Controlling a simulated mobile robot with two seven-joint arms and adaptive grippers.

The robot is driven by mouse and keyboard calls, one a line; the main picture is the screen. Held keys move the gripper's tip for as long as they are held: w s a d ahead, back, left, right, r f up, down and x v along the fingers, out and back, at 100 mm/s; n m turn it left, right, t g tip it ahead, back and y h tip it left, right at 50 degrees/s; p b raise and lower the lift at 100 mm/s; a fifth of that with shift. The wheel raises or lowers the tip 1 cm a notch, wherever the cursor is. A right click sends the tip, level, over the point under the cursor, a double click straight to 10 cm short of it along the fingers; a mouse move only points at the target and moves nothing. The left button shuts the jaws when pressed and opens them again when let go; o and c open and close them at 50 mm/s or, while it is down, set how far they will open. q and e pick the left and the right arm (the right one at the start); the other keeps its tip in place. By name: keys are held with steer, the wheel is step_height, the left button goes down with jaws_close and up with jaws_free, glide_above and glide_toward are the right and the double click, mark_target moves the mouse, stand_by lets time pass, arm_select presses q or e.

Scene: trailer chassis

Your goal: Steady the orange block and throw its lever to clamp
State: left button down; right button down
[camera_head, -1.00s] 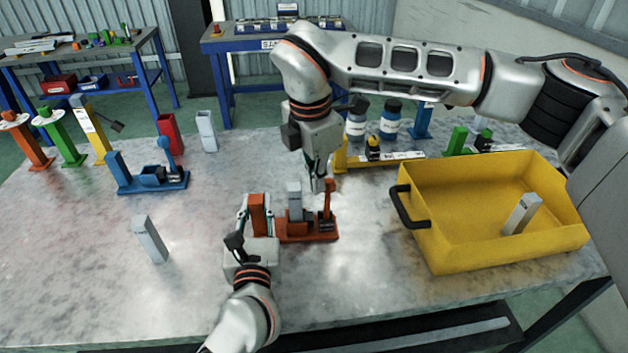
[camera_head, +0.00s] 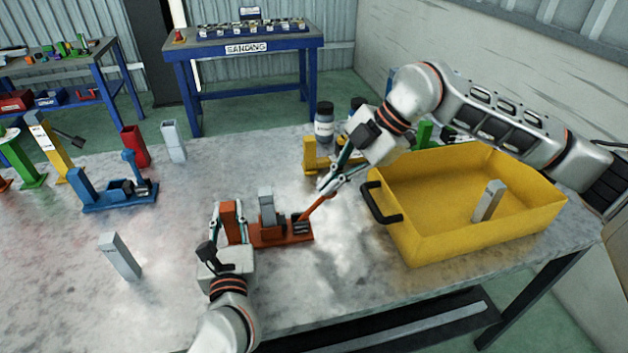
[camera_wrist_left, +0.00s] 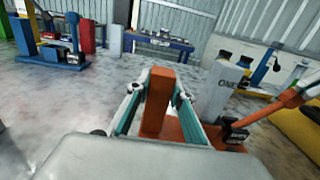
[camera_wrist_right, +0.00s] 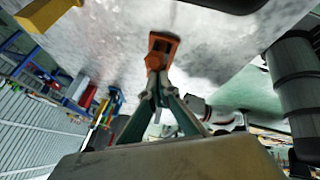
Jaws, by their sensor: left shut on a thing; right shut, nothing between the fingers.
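The orange block (camera_head: 270,237) sits on the table, with an upright orange post at its left end and a grey piece (camera_head: 266,205) standing in it. My left gripper (camera_head: 229,212) is shut on the orange post, which shows between its fingers in the left wrist view (camera_wrist_left: 157,100). The orange lever (camera_head: 314,208) at the block's right end leans up and to the right. My right gripper (camera_head: 336,184) is at the lever's upper end, fingers shut with nothing between them. The right wrist view shows orange (camera_wrist_right: 160,52) just beyond its fingertips; I cannot tell whether they touch.
A yellow bin (camera_head: 440,245) with a grey piece (camera_head: 489,200) inside stands on the right. A blue fixture (camera_head: 120,195), a loose grey piece (camera_head: 120,257) and red and grey holders are on the left. Bottles and a yellow fixture stand behind my right gripper.

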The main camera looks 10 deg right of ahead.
steer(key=d+f+y, duration=0.2)
steer(key=d+y, duration=0.1)
steer(key=shift+f+y, duration=0.25)
steer(key=shift+y, duration=0.05)
steer(key=shift+d, duration=0.15)
steer(key=shift+d+r, duration=0.2)
steer(key=shift+d, duration=0.5)
steer(key=v, duration=1)
